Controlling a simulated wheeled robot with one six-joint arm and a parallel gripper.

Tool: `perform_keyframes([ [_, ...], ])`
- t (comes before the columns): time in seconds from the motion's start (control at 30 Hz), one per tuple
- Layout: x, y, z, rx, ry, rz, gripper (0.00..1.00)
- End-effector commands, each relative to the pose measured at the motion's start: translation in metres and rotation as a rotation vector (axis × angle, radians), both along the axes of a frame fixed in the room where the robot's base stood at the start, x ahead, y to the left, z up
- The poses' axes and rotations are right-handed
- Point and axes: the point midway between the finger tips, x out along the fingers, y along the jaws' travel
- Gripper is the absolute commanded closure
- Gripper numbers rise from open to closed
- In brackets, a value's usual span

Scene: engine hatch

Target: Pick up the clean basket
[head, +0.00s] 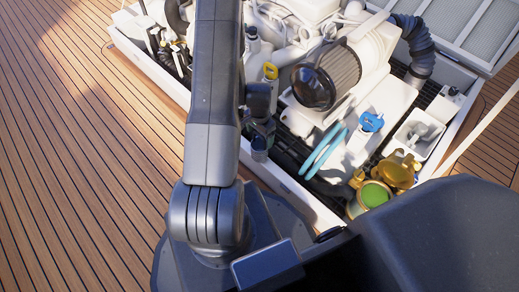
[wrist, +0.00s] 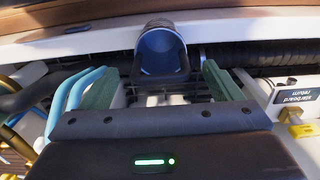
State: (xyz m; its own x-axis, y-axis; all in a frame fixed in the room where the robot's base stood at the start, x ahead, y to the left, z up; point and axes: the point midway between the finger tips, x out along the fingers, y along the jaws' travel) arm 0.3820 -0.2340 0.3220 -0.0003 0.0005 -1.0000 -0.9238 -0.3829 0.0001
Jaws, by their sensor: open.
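A dark blue-grey open cup, which I take to be the clean basket (wrist: 161,42), stands near the hatch's pale wall in the wrist view. Its rounded mouth faces my camera. My gripper (wrist: 160,72) is open, with one green finger on each side below the cup in the picture. The cup lies in line with the gap, and I see no finger touching it. In the head view the cup (head: 260,145) shows small just right of my arm.
The engine hatch (head: 290,185) has a raised pale rim. Blue looped handles (head: 323,153) and a brass strainer with a green top (head: 374,195) lie to the right. Wooden deck (head: 80,130) is clear at left.

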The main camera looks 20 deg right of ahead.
Motion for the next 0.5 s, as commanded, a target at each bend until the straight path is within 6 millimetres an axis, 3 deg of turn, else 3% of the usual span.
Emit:
perform_keyframes([
  [0.07, 0.0, -0.0001, 0.0006, 0.0, 0.0, 0.0, 0.19],
  [0.37, 0.0, -0.0001, 0.0008, 0.0, 0.0, 0.0, 0.78],
  [0.5, 0.0002, -0.0001, 0.0009, 0.0, 0.0, 0.0, 0.78],
])
